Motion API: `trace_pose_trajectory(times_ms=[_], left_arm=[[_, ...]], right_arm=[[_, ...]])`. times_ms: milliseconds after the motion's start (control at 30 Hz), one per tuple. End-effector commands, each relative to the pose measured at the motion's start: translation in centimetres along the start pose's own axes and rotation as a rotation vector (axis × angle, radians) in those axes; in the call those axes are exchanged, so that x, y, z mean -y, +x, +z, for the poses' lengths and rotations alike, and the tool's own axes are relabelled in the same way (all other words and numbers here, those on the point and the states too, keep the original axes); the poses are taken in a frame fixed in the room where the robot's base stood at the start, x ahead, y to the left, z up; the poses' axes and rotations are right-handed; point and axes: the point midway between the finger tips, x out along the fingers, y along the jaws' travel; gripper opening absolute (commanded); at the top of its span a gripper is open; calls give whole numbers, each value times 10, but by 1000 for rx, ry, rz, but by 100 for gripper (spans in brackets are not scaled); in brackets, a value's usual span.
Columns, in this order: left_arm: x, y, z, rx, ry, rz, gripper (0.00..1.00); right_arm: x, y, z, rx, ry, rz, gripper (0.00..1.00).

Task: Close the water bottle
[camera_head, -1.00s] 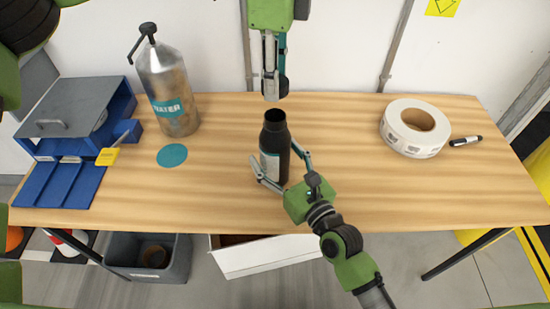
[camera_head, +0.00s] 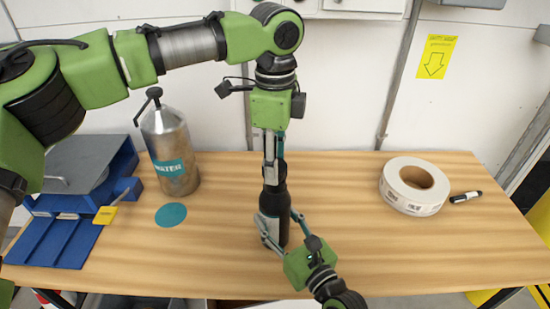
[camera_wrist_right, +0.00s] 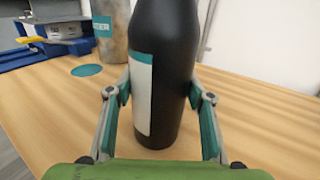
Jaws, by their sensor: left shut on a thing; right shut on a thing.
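A black bottle (camera_head: 275,208) with a pale label stands upright on the table in front of me. It also shows large in the right wrist view (camera_wrist_right: 168,70). My right gripper (camera_head: 276,228) is shut on the bottle's lower body, one finger on each side. My left gripper (camera_head: 271,170) points straight down from above and is shut on a small grey cap (camera_head: 270,176). The cap is at the bottle's mouth, in line with its neck. The fingers hide the mouth, and I cannot tell whether the cap is seated.
A metal canister labelled WATER (camera_head: 170,150) stands left, behind a teal disc (camera_head: 171,215). A blue organizer (camera_head: 60,238) fills the left end. A white tape roll (camera_head: 414,187) and a marker (camera_head: 466,197) lie right. The table between bottle and roll is clear.

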Motion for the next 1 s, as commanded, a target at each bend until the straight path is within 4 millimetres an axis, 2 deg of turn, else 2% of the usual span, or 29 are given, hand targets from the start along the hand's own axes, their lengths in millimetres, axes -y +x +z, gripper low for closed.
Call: trace_pose_trajectory(times_ms=[400, 733, 1000], left_arm=[[0, 0, 0, 0, 0, 0, 25], [-1, 17, -1, -1, 1, 3, 25], [0, 18, -1, 0, 0, 0, 25]], right_arm=[[0, 0, 0, -1, 0, 0, 10], [0, 0, 0, -1, 0, 0, 10], [0, 0, 0, -1, 0, 0, 10]])
